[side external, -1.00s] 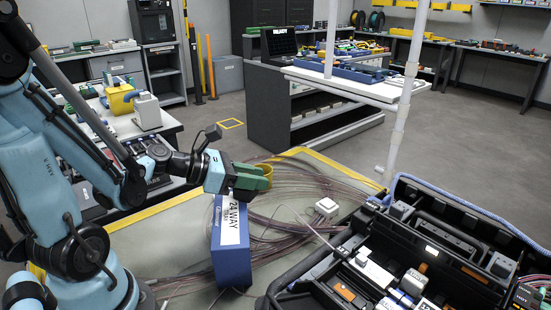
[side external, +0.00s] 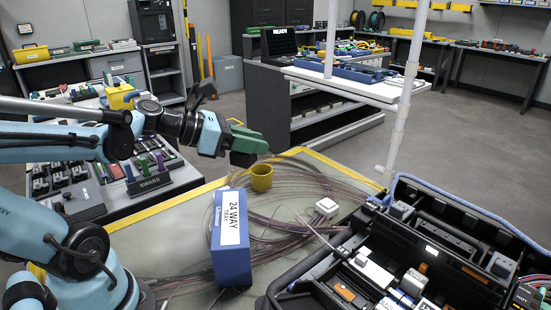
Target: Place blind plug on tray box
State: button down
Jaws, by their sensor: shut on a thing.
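The tray box (side external: 232,262) is a blue box with a white "24 WAY" label on top, and it lies on the mat left of the picture's middle. My gripper (side external: 258,150), with green fingers, is in the air above and beyond the tray box, apart from it. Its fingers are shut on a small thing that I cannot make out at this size. I cannot pick out a blind plug anywhere on the mat or on the tray box.
A yellow cup (side external: 262,178) stands on the mat just under my gripper. Loose fibre cables (side external: 285,225) and a small white box (side external: 327,206) lie right of the tray box. An open black tool case (side external: 420,255) fills the lower right. A tool bench (side external: 150,203) stands behind left.

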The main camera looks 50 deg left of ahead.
aim_at(247, 224)
jog(key=shift+r, duration=0.5)
jog(key=shift+s+d, duration=0.25)
jog(key=s+d+f+m+g+h, duration=0.2)
jog(key=s+d+m+g+h, duration=0.1)
jog(key=s+d+m+h, duration=0.25)
jog(key=shift+n+y, duration=0.45)
jog(key=shift+s+d+f, duration=0.1)
jog(key=shift+d+f, duration=0.05)
jog(key=shift+f, duration=1.7)
jog(key=shift+s+d+f, duration=0.1)
jog(key=shift+f, duration=1.7)
jog(key=shift+f, duration=0.1)
jog(key=c, duration=0.8)
grip_release()
